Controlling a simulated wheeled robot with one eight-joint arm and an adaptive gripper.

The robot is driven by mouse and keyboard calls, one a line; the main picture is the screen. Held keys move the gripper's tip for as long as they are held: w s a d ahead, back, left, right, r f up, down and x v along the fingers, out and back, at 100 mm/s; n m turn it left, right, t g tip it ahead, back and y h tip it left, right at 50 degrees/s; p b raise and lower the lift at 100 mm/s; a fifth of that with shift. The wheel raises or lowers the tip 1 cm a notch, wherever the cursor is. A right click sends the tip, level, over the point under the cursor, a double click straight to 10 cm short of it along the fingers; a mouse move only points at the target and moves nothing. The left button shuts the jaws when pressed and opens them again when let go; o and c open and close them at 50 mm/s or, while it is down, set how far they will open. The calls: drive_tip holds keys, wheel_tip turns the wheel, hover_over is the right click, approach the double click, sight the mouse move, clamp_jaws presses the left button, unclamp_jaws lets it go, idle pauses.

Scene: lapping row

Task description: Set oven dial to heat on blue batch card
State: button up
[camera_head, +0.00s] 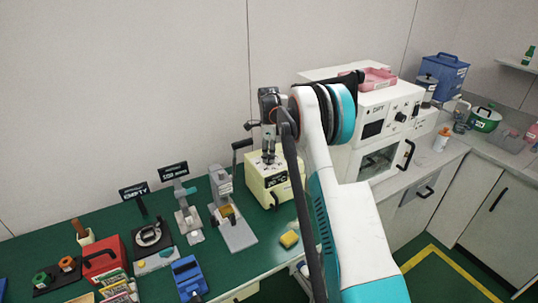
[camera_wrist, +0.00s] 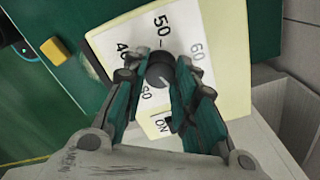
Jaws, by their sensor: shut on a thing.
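My gripper (camera_wrist: 160,78) is shut on the black dial (camera_wrist: 159,72) of a cream-yellow box, with one teal finger on each side of the knob. The box's face (camera_wrist: 190,20) has printed numbers, with 50 above the knob, 40 to its left and 60 to its right. A pale mark shows on the knob, but which number it points to is unclear. An ON label and a dark switch sit below. In the head view the cream box (camera_head: 254,181) stands on the green bench, my gripper (camera_head: 268,152) at its top. I cannot pick out a blue batch card.
A white oven marked DRY (camera_head: 374,108) stands to the right, with a pink tray (camera_head: 378,78) on top. Left of the box are grey stands (camera_head: 232,232), a blue device (camera_head: 187,275) and a red box (camera_head: 104,258). A yellow block (camera_head: 289,239) lies near the bench's front edge.

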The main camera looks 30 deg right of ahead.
drive_tip(key=o, duration=1.1)
drive_tip(key=shift+r, duration=0.1)
wheel_tip(320, 180, up, 12)
drive_tip(key=shift+f, duration=0.1)
